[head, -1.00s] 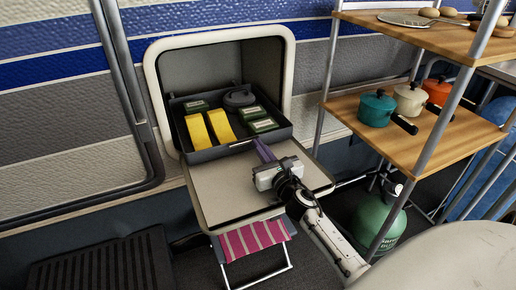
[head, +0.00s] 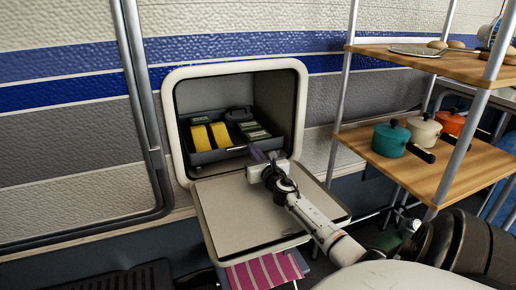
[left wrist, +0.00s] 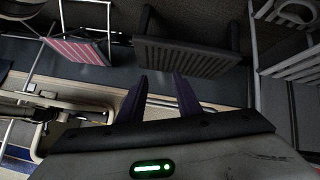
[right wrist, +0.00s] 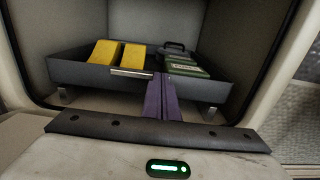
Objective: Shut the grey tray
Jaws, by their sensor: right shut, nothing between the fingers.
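The grey tray (head: 206,157) sits in a white-framed locker in the wall, mostly inside the opening. It holds two yellow packs (head: 210,135), dark green boxes and a dark round item. In the right wrist view the tray's front wall (right wrist: 85,76) has a light handle bar. My right gripper (head: 257,154) is shut and empty, its purple fingers at the tray's front, right of the handle; they also show in the right wrist view (right wrist: 159,88). Whether they touch the tray is hard to tell. My left gripper (left wrist: 160,85) is open and empty, away from the tray.
The locker's lowered flap (head: 240,215) lies flat below the tray, under my right arm. A wooden shelf rack (head: 440,165) with pots stands to the right. A striped stool (head: 265,272) is under the flap.

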